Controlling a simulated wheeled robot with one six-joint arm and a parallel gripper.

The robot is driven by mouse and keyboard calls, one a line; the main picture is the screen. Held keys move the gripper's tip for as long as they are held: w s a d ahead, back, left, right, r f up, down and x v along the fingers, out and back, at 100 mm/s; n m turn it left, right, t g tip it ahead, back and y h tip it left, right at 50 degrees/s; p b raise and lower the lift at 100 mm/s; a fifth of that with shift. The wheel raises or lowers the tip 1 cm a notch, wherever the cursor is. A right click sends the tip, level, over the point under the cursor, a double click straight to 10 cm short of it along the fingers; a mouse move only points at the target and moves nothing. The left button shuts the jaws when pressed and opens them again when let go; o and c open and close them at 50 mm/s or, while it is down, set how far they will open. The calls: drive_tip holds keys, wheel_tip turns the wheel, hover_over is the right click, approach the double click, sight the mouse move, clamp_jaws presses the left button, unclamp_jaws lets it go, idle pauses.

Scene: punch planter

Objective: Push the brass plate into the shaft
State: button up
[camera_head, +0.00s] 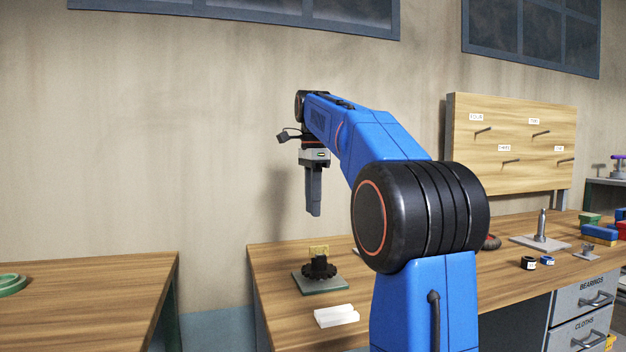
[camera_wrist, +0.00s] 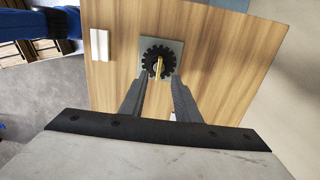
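The brass plate (camera_head: 319,250) stands upright on top of a black toothed wheel (camera_head: 319,269), which sits on a grey-green base (camera_head: 312,287) on the workbench. In the wrist view the brass plate (camera_wrist: 158,66) shows as a thin strip in front of the dark wheel (camera_wrist: 151,54), just beyond the fingertips. My gripper (camera_head: 314,212) points down in the air above the plate, clearly apart from it. In the wrist view my gripper (camera_wrist: 159,77) has a gap between its two fingers and holds nothing. The shaft opening is not discernible.
A white block (camera_head: 337,316) lies in front of the base on the workbench. A pegboard (camera_head: 510,140) is behind. Another table (camera_head: 95,300) is at left.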

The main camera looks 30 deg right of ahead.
wheel_tip(320, 180, up, 7)
idle(0.3)
drive_tip(key=shift+s+f, duration=0.1)
idle(0.5)
